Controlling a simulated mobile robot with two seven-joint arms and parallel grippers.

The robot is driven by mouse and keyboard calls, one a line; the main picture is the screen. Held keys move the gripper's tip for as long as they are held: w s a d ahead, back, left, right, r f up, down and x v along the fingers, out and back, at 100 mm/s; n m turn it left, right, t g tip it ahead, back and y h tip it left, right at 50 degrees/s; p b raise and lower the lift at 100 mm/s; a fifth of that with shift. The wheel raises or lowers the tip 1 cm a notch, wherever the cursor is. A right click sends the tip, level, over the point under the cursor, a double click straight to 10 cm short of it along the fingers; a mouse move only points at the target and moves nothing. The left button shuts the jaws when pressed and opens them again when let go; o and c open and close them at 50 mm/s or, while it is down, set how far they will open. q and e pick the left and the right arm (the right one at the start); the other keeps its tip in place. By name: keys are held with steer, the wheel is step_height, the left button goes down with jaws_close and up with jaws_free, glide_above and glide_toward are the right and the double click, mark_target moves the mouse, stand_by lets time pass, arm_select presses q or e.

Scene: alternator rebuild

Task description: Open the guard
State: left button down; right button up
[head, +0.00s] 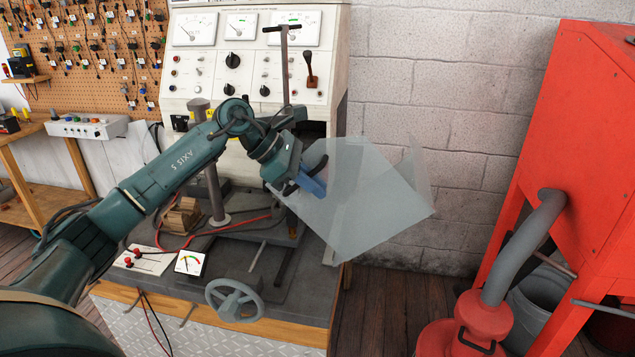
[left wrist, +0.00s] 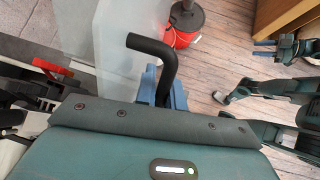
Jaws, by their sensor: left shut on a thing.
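The guard (head: 375,205) is a clear, greyish panel at the right front of the test bench, standing out past its right edge at a tilt. It also shows as a pale sheet in the left wrist view (left wrist: 115,45). My left gripper (head: 313,183) is at the guard's left side. Its blue fingers (left wrist: 163,88) are shut on a black bent handle (left wrist: 155,55), whose free end sticks out beyond them. My right gripper (left wrist: 264,48) shows far off at the upper right of the left wrist view, its blue fingers apart and empty.
The test bench (head: 245,55) carries gauges, knobs and a lever. A grey handwheel (head: 235,300) is at its front. A red cabinet (head: 570,150) and a red vacuum (head: 465,325) with a grey hose stand at the right. Floor between bench and vacuum is clear.

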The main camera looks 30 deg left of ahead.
arm_select(q)
steer(key=shift+d+r, duration=0.1)
steer(key=shift+d, duration=0.05)
stand_by(0.3)
steer(key=c, duration=1.8)
jaws_free()
steer(key=shift+s+a+r, duration=0.1)
steer(key=shift+a+r, duration=0.15)
steer(key=shift+a, duration=0.15)
steer(key=b+v, duration=0.2)
steer(key=v, duration=1)
steer(key=shift+s+r, duration=0.1)
steer(key=shift+r, duration=0.05)
